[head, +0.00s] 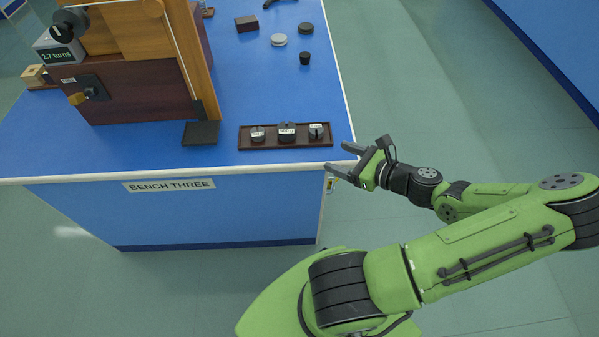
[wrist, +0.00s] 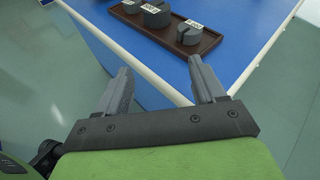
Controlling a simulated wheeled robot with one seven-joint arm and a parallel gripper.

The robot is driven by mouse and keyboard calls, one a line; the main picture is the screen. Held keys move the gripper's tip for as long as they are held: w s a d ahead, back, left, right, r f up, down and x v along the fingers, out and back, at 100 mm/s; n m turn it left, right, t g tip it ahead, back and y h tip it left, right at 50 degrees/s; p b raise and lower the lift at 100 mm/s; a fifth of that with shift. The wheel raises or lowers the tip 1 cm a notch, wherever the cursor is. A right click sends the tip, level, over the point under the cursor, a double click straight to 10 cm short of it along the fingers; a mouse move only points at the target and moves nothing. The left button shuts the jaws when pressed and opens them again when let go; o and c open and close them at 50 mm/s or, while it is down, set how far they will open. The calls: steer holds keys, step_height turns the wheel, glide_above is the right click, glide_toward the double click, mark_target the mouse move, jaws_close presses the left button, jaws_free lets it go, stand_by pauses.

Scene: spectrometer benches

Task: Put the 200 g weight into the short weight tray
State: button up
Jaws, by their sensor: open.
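Three dark slotted weights with white labels stand in a row in a long brown tray (head: 302,144) at the bench's front edge: left weight (head: 258,134), larger middle weight (head: 287,133), right weight (head: 316,132). My gripper (head: 337,159) is open and empty, by the bench's front right corner, right of the long tray. In the wrist view, the long tray (wrist: 215,39) and its weights lie beyond my open fingers (wrist: 159,64).
A wooden apparatus (head: 134,92) with a "2.7 turns" display (head: 58,55) stands on the bench's left. Loose discs, a small black cylinder (head: 305,58) and a dark block (head: 246,23) lie at the back. The blue top (head: 260,95) behind the long tray is clear.

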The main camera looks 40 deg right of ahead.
steer(key=a+n+g+y, duration=0.1)
steer(key=a+n+g, duration=1)
steer(key=n, duration=0.4)
steer(key=s+a+r+n+t+h, duration=0.1)
steer(key=s+a+r+n+h, duration=0.1)
steer(key=s+a+r+n, duration=0.2)
steer(key=s+a+r+n+t+h, duration=0.1)
steer(key=s+a+r+n+h, duration=0.1)
steer(key=a+r+n, duration=0.6)
step_height(320, 180, up, 6)
steer(key=s+n, duration=0.1)
steer(key=n, duration=0.4)
steer(key=shift+s+a+r+t, duration=0.15)
steer(key=shift+s+r+t, duration=0.05)
steer(key=shift+s+t, duration=0.2)
step_height(320, 180, up, 9)
steer(key=p, duration=0.9)
